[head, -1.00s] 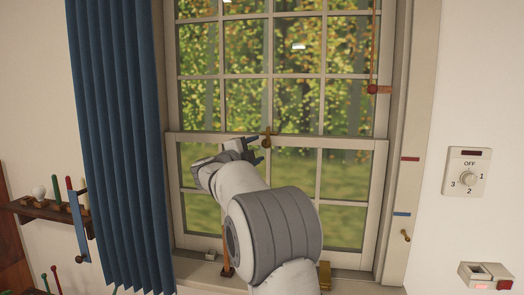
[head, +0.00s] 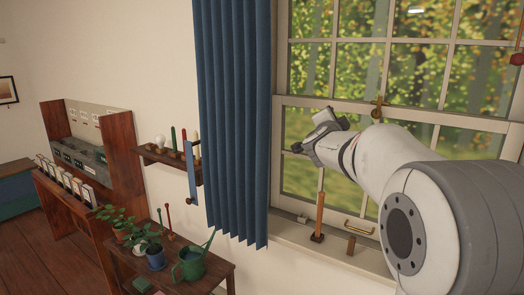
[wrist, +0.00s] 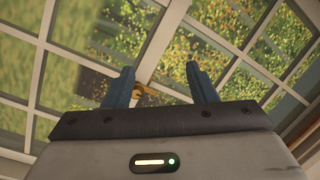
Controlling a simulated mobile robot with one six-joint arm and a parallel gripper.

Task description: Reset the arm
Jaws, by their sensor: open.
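My arm reaches in from the right of the head view, and my gripper (head: 312,143) is in front of the window (head: 425,90). In the wrist view, my gripper (wrist: 166,88) is open, its two dark blue-grey fingers apart with nothing held. Beyond them shows the brass window catch (wrist: 150,92) on the meeting rail. The catch also shows in the head view (head: 377,108), right of the gripper and apart from it.
A blue curtain (head: 232,120) hangs left of my gripper. Below are an upright orange-handled tool (head: 319,215) on the sill and a brass sash handle (head: 359,229). Further left are a small wall shelf (head: 165,157) and a bench with plants and a green watering can (head: 192,263).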

